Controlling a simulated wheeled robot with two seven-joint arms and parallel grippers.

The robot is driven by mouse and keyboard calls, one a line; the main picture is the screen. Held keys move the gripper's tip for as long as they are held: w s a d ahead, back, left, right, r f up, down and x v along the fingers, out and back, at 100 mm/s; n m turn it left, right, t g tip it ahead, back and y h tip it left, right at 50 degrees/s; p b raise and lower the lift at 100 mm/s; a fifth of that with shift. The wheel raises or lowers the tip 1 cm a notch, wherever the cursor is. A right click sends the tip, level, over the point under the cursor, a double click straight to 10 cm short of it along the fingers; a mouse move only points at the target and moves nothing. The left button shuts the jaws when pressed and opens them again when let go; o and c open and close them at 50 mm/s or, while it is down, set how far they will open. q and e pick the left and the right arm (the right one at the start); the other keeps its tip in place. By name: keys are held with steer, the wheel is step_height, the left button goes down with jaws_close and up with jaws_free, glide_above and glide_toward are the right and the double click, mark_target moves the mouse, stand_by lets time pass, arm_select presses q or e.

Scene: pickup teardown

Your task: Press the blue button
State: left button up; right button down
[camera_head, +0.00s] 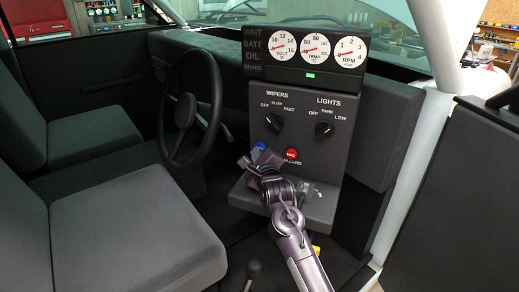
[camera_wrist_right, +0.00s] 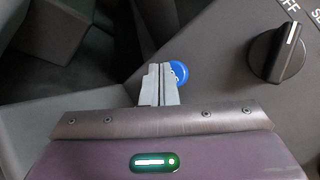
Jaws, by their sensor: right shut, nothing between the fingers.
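The blue button (camera_head: 260,146) is on the lower left of the dark dashboard panel (camera_head: 262,98), left of a red button (camera_head: 291,154). My right gripper (camera_head: 250,160) is just below and in front of the blue button in the head view. In the right wrist view, the blue button (camera_wrist_right: 180,73) is partly hidden behind the shut, empty fingers of my right gripper (camera_wrist_right: 159,72). I cannot tell whether the fingertips touch it. My left gripper is not in view.
The wipers knob (camera_head: 273,121) and lights knob (camera_head: 323,129) sit above the buttons. A steering wheel (camera_head: 219,95) stands to the left. A grey seat (camera_head: 130,235) is at the front left. Gauges (camera_head: 315,48) top the panel.

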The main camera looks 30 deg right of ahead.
stand_by(0.4)
steer(key=shift+w+d, duration=0.25)
steer(key=shift+d, duration=0.1)
steer(key=shift+r, duration=0.1)
stand_by(0.3)
steer(key=shift+s+a, duration=0.3)
steer(key=shift+a, duration=0.05)
stand_by(0.3)
steer(key=shift+s+a+p, duration=0.1)
steer(key=shift+a+p, duration=0.05)
steer(key=shift+p, duration=0.2)
steer(key=shift+s+a+p, duration=0.45)
steer(key=shift+s+a, duration=0.45)
steer(key=shift+a, duration=0.25)
steer(key=shift+s+a+p, duration=0.4)
steer(key=shift+s+a, duration=0.45)
steer(key=shift+a, duration=0.25)
